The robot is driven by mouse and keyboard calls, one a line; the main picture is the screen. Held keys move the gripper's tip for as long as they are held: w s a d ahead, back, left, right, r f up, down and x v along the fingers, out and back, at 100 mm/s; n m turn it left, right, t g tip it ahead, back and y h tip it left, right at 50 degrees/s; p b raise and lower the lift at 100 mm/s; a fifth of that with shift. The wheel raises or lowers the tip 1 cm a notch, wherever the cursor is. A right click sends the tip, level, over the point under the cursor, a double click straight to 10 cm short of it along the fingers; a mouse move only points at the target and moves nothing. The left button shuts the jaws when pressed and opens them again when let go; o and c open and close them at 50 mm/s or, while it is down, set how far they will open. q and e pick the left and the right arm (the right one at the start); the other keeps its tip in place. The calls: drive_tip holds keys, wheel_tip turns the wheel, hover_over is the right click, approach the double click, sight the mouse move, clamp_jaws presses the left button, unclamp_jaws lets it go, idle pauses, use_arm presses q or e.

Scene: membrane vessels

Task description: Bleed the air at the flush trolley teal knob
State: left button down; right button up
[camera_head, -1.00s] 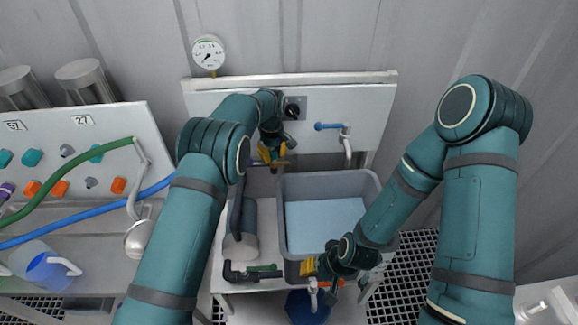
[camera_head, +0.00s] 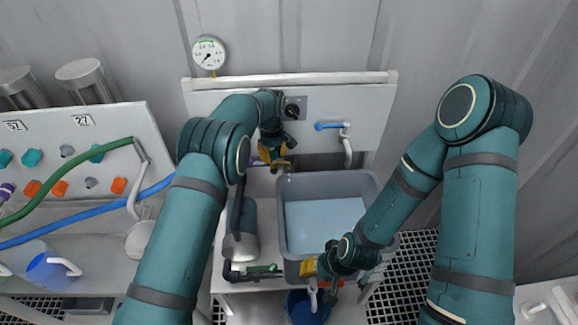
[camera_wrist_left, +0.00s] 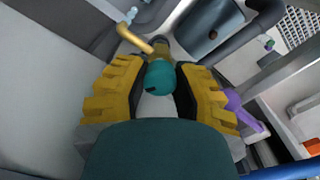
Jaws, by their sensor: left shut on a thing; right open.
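The teal knob (camera_wrist_left: 160,78) sits between the yellow fingers of my left gripper (camera_wrist_left: 160,88) in the left wrist view. These fingers are shut on it from both sides. A bent yellow spout (camera_wrist_left: 137,41) stands just beyond the knob. In the head view my left gripper (camera_head: 272,155) is at the back of the flush trolley (camera_head: 262,286), below its back panel, and the knob is hidden there. My right gripper (camera_head: 318,268) is open at the trolley's front edge, by a white valve fitting (camera_head: 313,296).
A grey tank (camera_head: 287,222) of pale blue liquid fills the trolley's right half. A blue-handled tap (camera_head: 328,126) and a dark knob (camera_head: 292,110) are on the back panel. A gauge (camera_head: 208,54) stands above. A blue bucket (camera_head: 303,309) is below the front edge.

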use_arm(q)
drive_tip(key=shift+f, duration=0.1)
drive_tip(key=m, duration=0.6)
drive_tip(key=shift+b, duration=0.3)
drive_tip(key=m, duration=0.7)
drive_tip(key=c, duration=0.6)
unclamp_jaws()
wheel_tip(320, 180, up, 12)
drive_tip(key=shift+r, duration=0.1)
